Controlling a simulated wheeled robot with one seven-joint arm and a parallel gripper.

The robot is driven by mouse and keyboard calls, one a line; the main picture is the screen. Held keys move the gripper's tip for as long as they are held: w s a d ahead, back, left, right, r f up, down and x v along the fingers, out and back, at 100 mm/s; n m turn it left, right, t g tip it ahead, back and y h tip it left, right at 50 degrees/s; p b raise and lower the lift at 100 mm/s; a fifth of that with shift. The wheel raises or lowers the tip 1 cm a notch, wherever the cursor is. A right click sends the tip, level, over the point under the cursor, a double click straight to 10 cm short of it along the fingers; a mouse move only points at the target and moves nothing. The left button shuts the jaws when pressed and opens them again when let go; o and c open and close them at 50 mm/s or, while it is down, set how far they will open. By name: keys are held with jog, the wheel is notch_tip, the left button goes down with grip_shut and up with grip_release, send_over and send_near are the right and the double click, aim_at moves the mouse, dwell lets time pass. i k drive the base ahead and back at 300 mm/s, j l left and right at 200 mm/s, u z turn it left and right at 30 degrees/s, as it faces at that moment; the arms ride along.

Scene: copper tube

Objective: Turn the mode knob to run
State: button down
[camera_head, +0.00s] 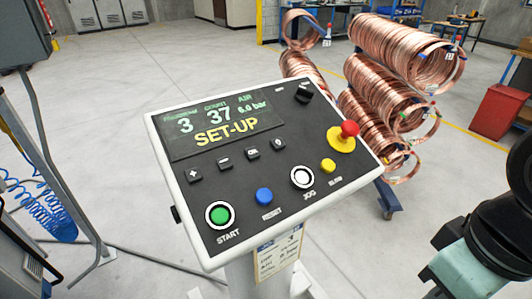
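The control panel (318,205) is a tilted black face in a white frame, standing on a pedestal in the middle of the view. The mode knob appears to be the small black knob (303,94) at the panel's upper right. The small labels by it are too small to read, so its pointing direction cannot be told. The panel's display (215,128) reads SET-UP in yellow, with 3, 37 and 6.0 bar in green above. My arm shows at the right edge, apart from the panel. My gripper is not in view.
A red mushroom button (349,129) on a yellow base stands up just below the knob. Green START (219,215), blue RESET (264,196), white JOG (302,177) and yellow BLEED (328,166) buttons line the lower edge. Copper coils (380,100) stand behind the panel.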

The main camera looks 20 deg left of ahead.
aim_at(304, 95)
jog(key=u, duration=0.85)
